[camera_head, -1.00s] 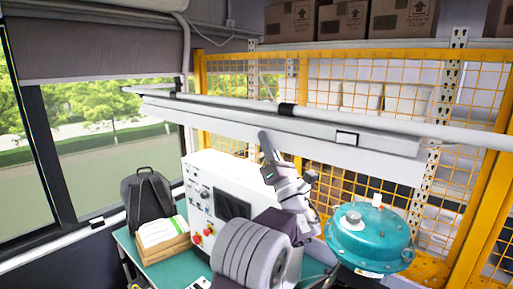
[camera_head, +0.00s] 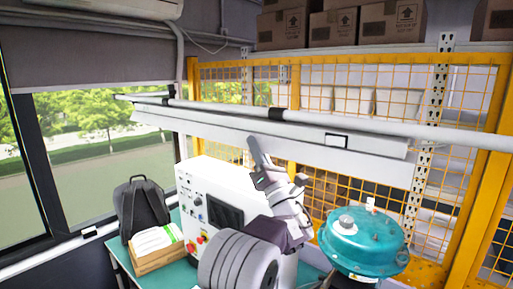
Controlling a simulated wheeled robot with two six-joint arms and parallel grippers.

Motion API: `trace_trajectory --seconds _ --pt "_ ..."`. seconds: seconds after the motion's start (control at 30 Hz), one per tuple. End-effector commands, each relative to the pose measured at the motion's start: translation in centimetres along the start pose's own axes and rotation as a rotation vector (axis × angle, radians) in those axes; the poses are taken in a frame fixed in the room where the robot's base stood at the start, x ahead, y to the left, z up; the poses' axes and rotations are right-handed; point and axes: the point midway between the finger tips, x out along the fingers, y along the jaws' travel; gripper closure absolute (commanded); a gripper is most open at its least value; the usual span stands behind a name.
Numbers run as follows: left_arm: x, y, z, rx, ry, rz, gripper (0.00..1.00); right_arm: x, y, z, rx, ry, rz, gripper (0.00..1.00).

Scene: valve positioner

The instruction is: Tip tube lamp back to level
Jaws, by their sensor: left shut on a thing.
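The tube lamp (camera_head: 370,142) is a long white housing with pale tubes and black clips along it. It spans the head view from the upper left to the right edge, sloping down to the right. My left gripper (camera_head: 257,152) reaches up from below and is shut on the lamp's lower edge, left of its middle. The grip itself is partly hidden by the fingers and wrist. My right gripper is out of view.
A white control cabinet (camera_head: 185,180) stands below the lamp, with a backpack (camera_head: 144,208) and a wooden box (camera_head: 160,258) to its left. A teal round vessel (camera_head: 363,250) stands at right. A yellow mesh fence (camera_head: 340,195) and shelved cartons (camera_head: 335,24) are behind.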

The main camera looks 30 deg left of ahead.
Motion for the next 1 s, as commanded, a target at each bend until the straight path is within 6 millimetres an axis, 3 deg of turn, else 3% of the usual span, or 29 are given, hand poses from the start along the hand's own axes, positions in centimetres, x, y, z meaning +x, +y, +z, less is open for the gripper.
trace_trajectory --seconds 0.03,0.4,0.43,1.0 --pt "0.47 0.88 0.72 -0.013 -0.013 0.023 1.0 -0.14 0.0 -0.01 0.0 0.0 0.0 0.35" --pt "0.48 0.88 0.74 -0.013 -0.013 0.023 1.0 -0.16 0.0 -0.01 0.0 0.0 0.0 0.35" --pt "0.48 0.89 0.74 -0.013 -0.013 0.023 0.86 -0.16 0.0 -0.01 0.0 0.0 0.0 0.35" --pt "0.37 0.78 0.66 -0.012 -0.012 0.021 0.86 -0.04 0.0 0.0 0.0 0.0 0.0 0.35"
